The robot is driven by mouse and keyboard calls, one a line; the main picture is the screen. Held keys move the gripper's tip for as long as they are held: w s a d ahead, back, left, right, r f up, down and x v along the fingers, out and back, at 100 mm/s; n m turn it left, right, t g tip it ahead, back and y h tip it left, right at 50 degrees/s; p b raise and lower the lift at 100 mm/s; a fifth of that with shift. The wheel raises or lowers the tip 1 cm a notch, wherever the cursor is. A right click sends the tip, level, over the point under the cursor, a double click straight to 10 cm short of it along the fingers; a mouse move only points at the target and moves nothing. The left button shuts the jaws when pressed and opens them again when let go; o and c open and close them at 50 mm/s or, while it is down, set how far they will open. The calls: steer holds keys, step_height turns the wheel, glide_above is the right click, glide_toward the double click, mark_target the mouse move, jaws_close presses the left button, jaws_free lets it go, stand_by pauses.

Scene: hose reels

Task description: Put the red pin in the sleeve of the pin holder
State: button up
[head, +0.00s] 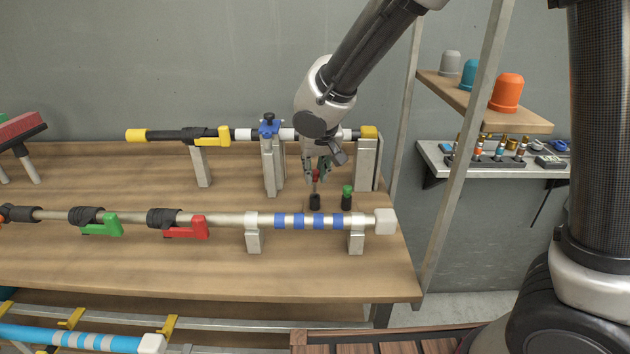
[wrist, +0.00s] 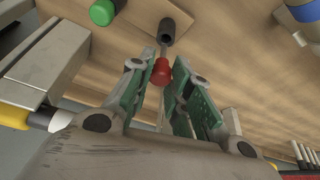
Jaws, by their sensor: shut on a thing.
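My gripper (head: 317,178) is shut on the red pin (wrist: 162,72), with its green-padded fingers on either side of the red head. In the head view the red pin (head: 316,175) hangs upright over the table, its thin metal shank pointing down at a black sleeve (head: 314,201). In the wrist view the shank meets the mouth of that black sleeve (wrist: 168,30); I cannot tell how far it is inside. To the right in the head view, a green-topped pin (head: 347,190) stands in another black sleeve; its green top also shows in the wrist view (wrist: 102,12).
A metal pipe with blue bands (head: 315,221) lies on supports in front of the sleeves. Behind, a rod with a blue clamp (head: 268,126) rests on grey posts (head: 366,165). A metal frame upright (head: 460,150) stands to the right. Bare tabletop (head: 150,265) lies nearer.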

mark_target(316, 182)
steer(key=shift+f, duration=1.4)
steer(key=shift+f, duration=0.6)
steer(key=o, duration=0.9)
steer(key=shift+c, duration=0.2)
steer(key=shift+r, duration=0.1)
steer(key=shift+r, duration=0.25)
steer(key=v, duration=1.2)
steer(key=shift+r, duration=0.3)
